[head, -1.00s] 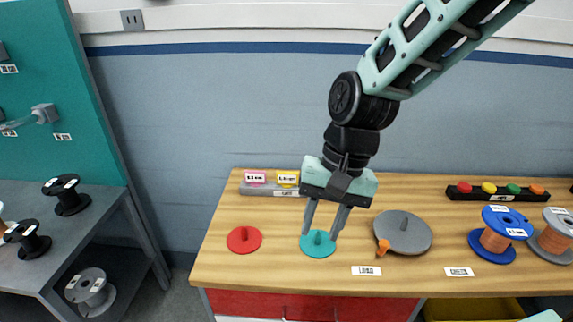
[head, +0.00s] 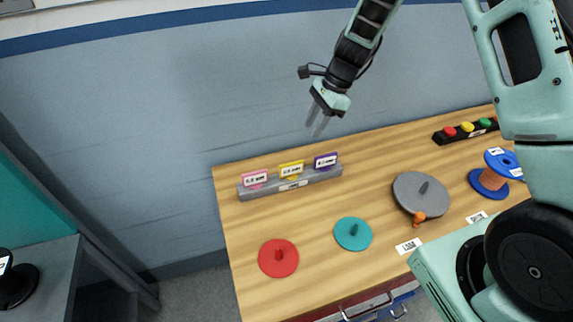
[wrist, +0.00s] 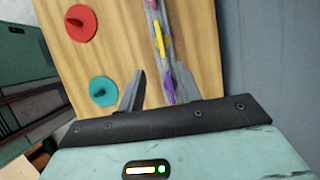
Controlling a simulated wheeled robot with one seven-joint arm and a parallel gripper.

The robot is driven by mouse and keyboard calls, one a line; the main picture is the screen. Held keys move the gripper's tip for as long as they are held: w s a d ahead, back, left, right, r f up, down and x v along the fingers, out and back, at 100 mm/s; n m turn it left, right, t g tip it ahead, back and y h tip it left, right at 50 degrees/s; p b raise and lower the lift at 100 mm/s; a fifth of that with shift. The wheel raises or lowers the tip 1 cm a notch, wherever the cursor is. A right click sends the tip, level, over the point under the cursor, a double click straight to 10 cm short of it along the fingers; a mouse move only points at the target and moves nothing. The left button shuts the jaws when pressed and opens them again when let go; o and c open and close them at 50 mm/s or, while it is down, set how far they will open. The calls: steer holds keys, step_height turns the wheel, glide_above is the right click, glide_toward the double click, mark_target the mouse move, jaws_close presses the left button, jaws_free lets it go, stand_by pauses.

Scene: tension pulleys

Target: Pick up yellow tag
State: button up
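The yellow tag (head: 291,169) stands in the grey holder (head: 316,180) at the back left of the wooden table, between a pink tag (head: 255,179) and a purple tag (head: 325,161). In the wrist view the yellow tag (wrist: 158,40) shows beyond my fingers, with the purple tag (wrist: 170,90) nearer. My gripper (head: 315,130) is above the table's back edge, up and to the right of the yellow tag and apart from it. Its two fingers are spread and nothing is between them.
A red disc (head: 279,258), a teal disc (head: 353,233) and a grey disc (head: 421,193) with pegs lie on the table. A blue spool (head: 492,175) and a button bar (head: 467,130) are at right. The wall rises close behind the table.

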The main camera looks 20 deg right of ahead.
steer(key=p, duration=0.2)
glide_toward(291, 175)
steer(key=shift+w+a+f, duration=0.1)
steer(key=shift+a+f, duration=0.65)
steer(key=shift+f, duration=0.1)
steer(key=shift+p+x, duration=1.25)
steer(key=shift+x, duration=1.45)
steer(key=shift+w, duration=0.2)
jaws_close()
